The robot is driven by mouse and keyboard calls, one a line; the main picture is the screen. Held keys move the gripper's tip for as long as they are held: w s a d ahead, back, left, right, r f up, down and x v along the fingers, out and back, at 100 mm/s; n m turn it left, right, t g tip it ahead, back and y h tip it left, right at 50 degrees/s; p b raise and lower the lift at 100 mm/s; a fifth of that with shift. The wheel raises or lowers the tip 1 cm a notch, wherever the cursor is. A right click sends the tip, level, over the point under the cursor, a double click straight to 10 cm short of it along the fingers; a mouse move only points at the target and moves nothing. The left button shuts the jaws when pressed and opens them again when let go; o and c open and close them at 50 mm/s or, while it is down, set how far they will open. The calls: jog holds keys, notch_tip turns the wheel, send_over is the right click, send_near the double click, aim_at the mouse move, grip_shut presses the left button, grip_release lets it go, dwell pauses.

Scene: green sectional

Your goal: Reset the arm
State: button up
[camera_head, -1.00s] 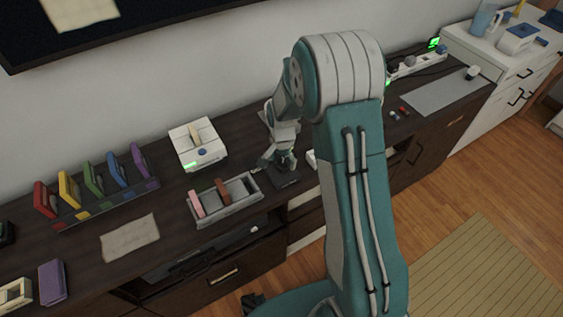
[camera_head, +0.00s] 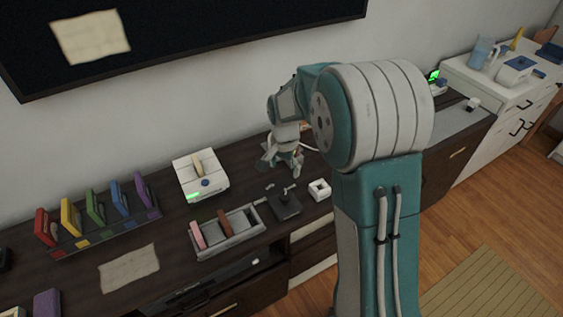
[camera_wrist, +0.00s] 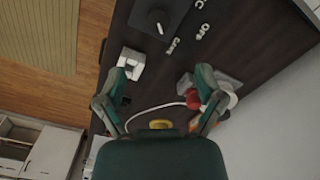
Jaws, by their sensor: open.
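My gripper (camera_head: 284,166) hangs over the dark cabinet top (camera_head: 128,222), behind a small dark block with a stick (camera_head: 286,206). In the wrist view my gripper (camera_wrist: 155,82) has its two fingers spread wide with nothing held between them. The same dark block shows at the top of the wrist view (camera_wrist: 160,20). A white square piece (camera_head: 319,189) lies right of the block; in the wrist view it sits by the left finger (camera_wrist: 131,63). My arm's large joint hides part of the cabinet top behind it.
A grey tray (camera_head: 230,242) holds a pink and a brown piece. A white console (camera_head: 200,175) with a green light stands behind it. A rack of coloured cartridges (camera_head: 104,229) is at left. A screen (camera_head: 190,30) hangs above. A red-and-white round item (camera_wrist: 192,98) lies near the right finger.

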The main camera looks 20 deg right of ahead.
jog(key=s+r+n+t, duration=0.2)
jog(key=s+r+n, duration=0.2)
jog(key=s+r, duration=0.75)
jog(key=s+r+n+t, duration=0.3)
jog(key=s+r+n, duration=0.2)
jog(key=s, duration=0.8)
jog(key=shift+s+r+t, duration=0.3)
jog(key=shift+s+r, duration=0.1)
jog(key=shift+r, duration=0.15)
